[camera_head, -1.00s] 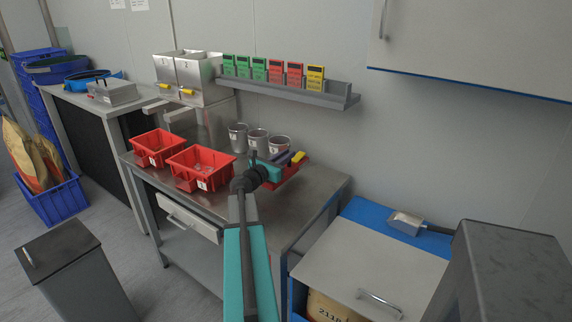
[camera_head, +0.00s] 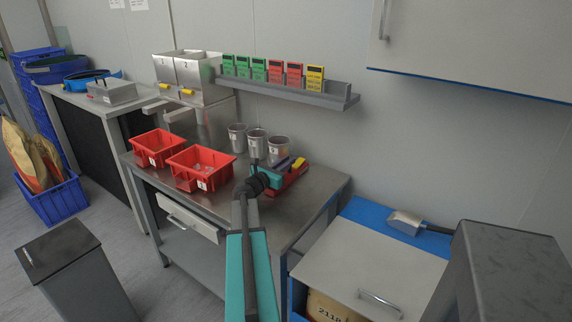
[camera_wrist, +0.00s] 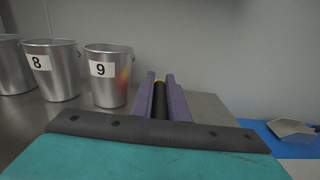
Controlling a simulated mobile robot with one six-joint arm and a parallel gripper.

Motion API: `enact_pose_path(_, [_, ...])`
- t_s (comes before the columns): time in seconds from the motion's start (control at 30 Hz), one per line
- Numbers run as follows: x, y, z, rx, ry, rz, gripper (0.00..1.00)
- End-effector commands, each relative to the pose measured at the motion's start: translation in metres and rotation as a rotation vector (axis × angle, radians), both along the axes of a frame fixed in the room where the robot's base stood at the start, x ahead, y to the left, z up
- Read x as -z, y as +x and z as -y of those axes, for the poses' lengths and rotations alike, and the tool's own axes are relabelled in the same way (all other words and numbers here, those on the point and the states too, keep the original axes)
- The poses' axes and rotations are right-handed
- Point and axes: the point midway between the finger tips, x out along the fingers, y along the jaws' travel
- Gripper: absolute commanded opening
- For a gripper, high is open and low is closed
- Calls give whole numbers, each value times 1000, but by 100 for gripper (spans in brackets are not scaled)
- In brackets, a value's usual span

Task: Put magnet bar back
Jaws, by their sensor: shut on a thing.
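A yellow part shows at the bar's far end, and a yellow piece (camera_head: 299,163) shows beside the fingers in the head view. I cannot tell whether the bar touches the tray.
Metal cups (camera_head: 257,143) stand close behind and left of my gripper; 8 and 9 (camera_wrist: 107,75) are readable. Two red bins (camera_head: 200,168) stand left. A wall shelf (camera_head: 300,95) with coloured cards is above. A metal scoop (camera_head: 407,222) lies on the blue-topped cabinet at right.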

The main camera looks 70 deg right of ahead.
Motion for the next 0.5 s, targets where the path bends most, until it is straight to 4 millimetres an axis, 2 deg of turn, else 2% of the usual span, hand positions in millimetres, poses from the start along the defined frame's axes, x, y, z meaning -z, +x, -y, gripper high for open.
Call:
enact_pose_path(0.23, [1,0,0,0,-2,-1,0])
enact_pose_path(0.27, [3,0,0,0,0,0,16])
enact_pose_path(0.37, [2,0,0,0,0,0,33])
enact_pose_path(0.5, [2,0,0,0,0,0,33])
